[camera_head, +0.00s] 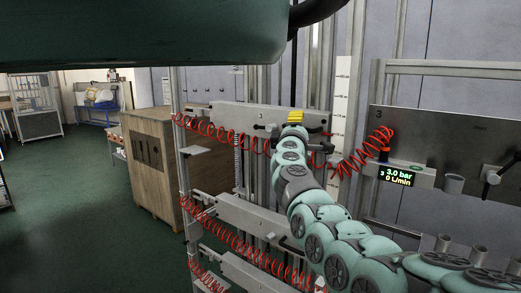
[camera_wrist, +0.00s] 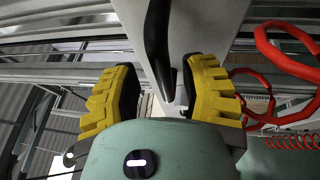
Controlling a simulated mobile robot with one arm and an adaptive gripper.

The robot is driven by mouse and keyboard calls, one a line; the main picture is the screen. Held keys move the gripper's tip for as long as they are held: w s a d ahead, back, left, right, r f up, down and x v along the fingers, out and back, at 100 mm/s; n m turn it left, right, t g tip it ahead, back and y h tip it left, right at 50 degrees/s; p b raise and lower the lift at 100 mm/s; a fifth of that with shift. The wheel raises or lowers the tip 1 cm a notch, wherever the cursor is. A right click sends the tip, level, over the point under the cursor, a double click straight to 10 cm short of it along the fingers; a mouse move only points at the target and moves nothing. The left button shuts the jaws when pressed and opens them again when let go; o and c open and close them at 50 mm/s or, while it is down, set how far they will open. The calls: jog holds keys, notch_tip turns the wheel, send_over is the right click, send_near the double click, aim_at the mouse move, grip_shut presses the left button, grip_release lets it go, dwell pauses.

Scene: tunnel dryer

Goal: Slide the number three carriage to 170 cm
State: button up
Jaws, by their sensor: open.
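A grey horizontal carriage bar (camera_head: 240,118) spans the upper part of the frame, with a red coiled hose along it. In the wrist view my gripper (camera_wrist: 160,88) is open. A black lever handle (camera_wrist: 158,45) on a grey surface reaches down between the two yellow fingers; I cannot tell whether either touches it.
A dark panel (camera_head: 440,135) marked 3 stands at right, with a display (camera_head: 398,176) reading 3.0 bar and 0 L/min. Another carriage bar (camera_head: 250,215) with a red hose is below. A wooden crate (camera_head: 150,165) stands left. Open green floor (camera_head: 80,210) lies further left.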

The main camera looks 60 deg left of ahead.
jog(key=v, duration=1.2)
jog(key=shift+r, duration=0.1)
dwell(0.6)
